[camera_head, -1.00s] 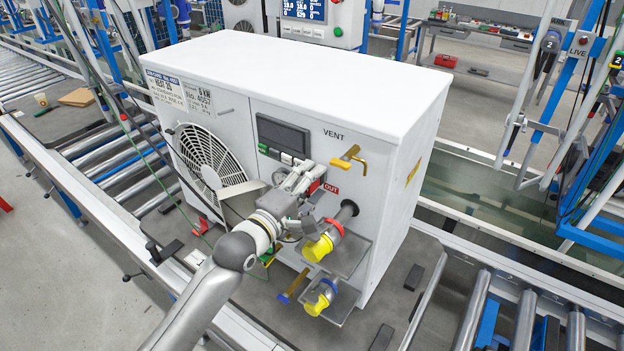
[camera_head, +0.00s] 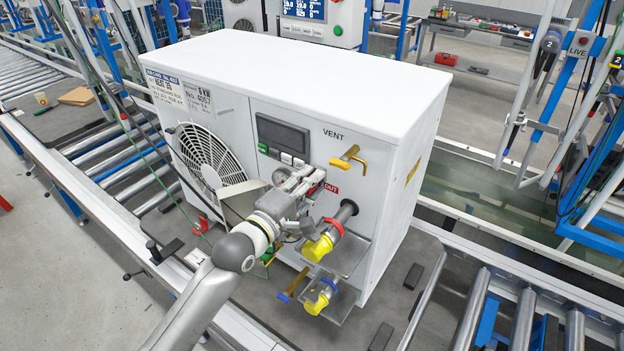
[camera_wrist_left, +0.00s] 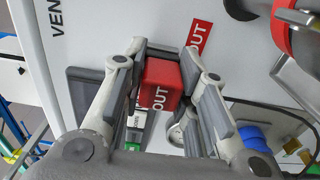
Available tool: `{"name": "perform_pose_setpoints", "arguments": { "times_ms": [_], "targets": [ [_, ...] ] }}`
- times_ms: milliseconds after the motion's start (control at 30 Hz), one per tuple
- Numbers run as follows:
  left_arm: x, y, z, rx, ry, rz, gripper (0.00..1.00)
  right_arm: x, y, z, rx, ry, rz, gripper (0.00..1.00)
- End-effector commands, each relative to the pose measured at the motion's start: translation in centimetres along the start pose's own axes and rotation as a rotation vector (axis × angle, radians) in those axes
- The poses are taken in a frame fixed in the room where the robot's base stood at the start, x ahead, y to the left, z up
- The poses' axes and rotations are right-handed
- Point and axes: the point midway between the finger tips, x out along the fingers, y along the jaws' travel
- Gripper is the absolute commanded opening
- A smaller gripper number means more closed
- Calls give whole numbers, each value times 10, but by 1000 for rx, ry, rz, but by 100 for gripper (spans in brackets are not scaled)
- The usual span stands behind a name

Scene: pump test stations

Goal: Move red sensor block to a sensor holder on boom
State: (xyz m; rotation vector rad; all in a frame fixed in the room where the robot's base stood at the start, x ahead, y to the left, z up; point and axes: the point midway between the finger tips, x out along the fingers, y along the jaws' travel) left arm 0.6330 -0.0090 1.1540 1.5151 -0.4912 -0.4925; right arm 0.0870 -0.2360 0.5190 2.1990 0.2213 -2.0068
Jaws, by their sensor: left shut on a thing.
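My left gripper (camera_head: 308,182) is in front of the white pump unit's face, just left of the red OUT label (camera_head: 330,187). In the left wrist view the red block (camera_wrist_left: 161,84), marked OUT, sits between the two fingers (camera_wrist_left: 160,75), which are shut on it. The block is close to the unit's front; whether it touches the panel I cannot tell. In the head view the fingers largely hide the block. My right gripper is not in view.
The white unit (camera_head: 300,85) stands on the roller line. Two yellow-capped pipe fittings (camera_head: 318,249) stick out just below my gripper, with a yellow vent valve (camera_head: 346,161) above right. A green cable and dark hoses run down at the left. Rollers (camera_head: 472,310) lie at lower right.

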Motion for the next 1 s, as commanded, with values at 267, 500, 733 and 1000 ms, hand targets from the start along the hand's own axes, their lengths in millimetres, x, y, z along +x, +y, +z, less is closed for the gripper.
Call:
{"name": "perform_pose_setpoints", "arguments": {
  "times_ms": [267, 500, 733, 1000],
  "targets": [
    [-12, 2, 0, -2, 0, 0, 0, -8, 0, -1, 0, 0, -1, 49],
    [-22, 1, 0, 0, 1, 0, 0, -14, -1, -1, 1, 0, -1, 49],
    [-30, 1, 0, -1, 1, 0, 0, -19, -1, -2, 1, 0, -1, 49],
    [-42, 1, 0, -1, 0, 0, 0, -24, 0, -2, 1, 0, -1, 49]
  ]
}}
